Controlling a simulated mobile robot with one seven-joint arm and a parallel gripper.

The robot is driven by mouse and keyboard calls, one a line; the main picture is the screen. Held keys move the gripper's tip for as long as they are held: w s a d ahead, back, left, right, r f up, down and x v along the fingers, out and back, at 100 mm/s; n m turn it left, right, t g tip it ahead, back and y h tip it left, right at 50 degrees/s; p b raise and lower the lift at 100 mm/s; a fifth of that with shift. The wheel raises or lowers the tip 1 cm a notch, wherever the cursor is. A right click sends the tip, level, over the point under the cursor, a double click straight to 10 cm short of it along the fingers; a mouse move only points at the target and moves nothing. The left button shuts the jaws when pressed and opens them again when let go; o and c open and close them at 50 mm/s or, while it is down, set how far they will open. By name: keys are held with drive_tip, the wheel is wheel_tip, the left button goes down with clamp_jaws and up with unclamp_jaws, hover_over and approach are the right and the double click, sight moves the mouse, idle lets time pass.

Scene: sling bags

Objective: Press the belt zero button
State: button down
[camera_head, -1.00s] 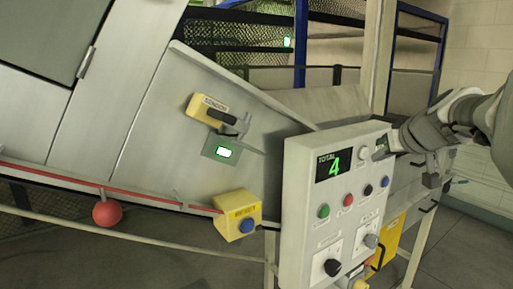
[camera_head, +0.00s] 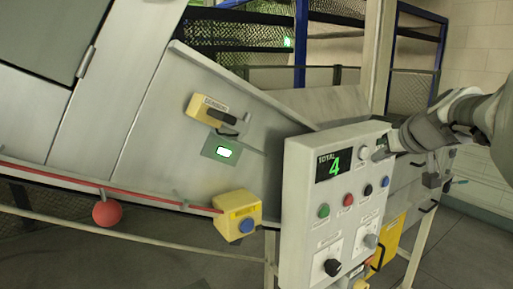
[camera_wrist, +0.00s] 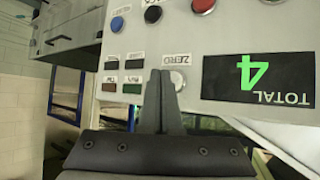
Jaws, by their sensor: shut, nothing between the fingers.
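The control panel (camera_head: 306,230) is a pale box with a dark display (camera_head: 334,164) reading TOTAL and a green 4. A pale round button (camera_head: 364,153) sits right of the display. In the wrist view, the ZERO label (camera_wrist: 175,60) stands above a pale round button (camera_wrist: 179,80), partly hidden by my fingers. My gripper (camera_head: 377,155) is at the panel's upper right, close beside this button; its fingers (camera_wrist: 160,74) are shut and empty. I cannot tell whether the fingertips touch the panel.
Green (camera_head: 324,211), red (camera_head: 348,200), black (camera_head: 368,190) and blue (camera_head: 385,181) buttons sit below the display, with two knobs lower down. A yellow box with a blue button (camera_head: 247,226) and a yellow sensor box (camera_head: 206,109) are to the left.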

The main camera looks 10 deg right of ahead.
drive_tip(key=shift+w, duration=0.1)
drive_tip(key=shift+w+a, duration=0.15)
drive_tip(key=shift+w, duration=0.15)
drive_tip(key=shift+w+a+b, duration=0.2)
drive_tip(key=shift+w+b, duration=0.1)
drive_tip(key=shift+w, duration=0.15)
idle(0.6)
idle(0.4)
drive_tip(key=shift+s+d+b, duration=0.35)
drive_tip(key=shift+s+b, duration=0.25)
drive_tip(key=shift+s, duration=0.25)
drive_tip(key=s, duration=0.1)
drive_tip(key=s+d+b, duration=0.1)
drive_tip(key=s, duration=0.1)
drive_tip(key=s+d+b, duration=0.1)
drive_tip(key=shift+s, duration=0.3)
